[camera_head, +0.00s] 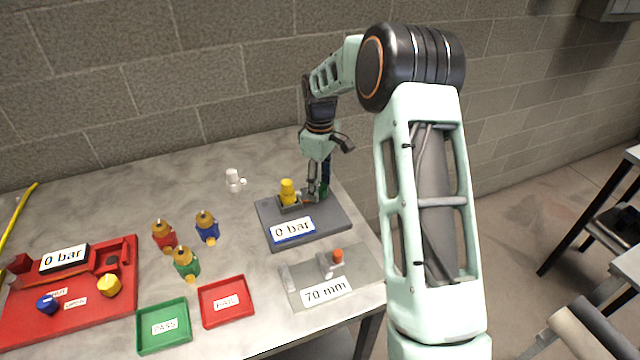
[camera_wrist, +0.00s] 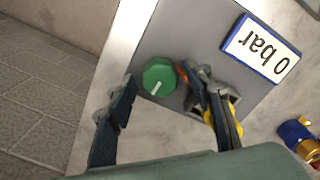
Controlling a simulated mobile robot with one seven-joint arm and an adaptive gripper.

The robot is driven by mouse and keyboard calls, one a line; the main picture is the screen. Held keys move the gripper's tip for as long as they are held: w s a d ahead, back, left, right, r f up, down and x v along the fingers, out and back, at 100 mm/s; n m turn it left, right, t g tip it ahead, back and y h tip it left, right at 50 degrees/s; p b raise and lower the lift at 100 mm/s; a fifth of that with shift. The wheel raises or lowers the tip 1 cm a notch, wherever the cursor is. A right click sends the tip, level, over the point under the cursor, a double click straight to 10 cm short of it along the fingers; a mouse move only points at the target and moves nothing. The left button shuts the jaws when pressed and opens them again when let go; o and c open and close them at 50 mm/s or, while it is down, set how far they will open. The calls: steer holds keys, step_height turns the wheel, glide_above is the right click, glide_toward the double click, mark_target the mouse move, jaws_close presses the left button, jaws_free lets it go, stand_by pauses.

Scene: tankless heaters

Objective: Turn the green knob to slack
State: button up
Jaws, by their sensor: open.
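The green knob (camera_wrist: 159,76) is round with a white pointer line and sits on the grey plate (camera_wrist: 192,30) near its edge in the wrist view. In the head view the knob (camera_head: 323,191) is mostly hidden behind my gripper. My gripper (camera_wrist: 165,112) is open and empty, with one finger to the left of the knob and the other to its right. The fingers look apart from the knob; I cannot tell their exact height above it. No marking for slack is readable beside the knob.
A "0 bar" display (camera_head: 292,231) and a yellow part (camera_head: 287,191) stand on the same plate, close to my gripper. A 70 mm fixture (camera_head: 325,290) lies in front. Red and green trays (camera_head: 227,301) and several colored valves stand to the left.

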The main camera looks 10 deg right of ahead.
mark_target(320, 186)
step_height(320, 186, up, 12)
stand_by(0.6)
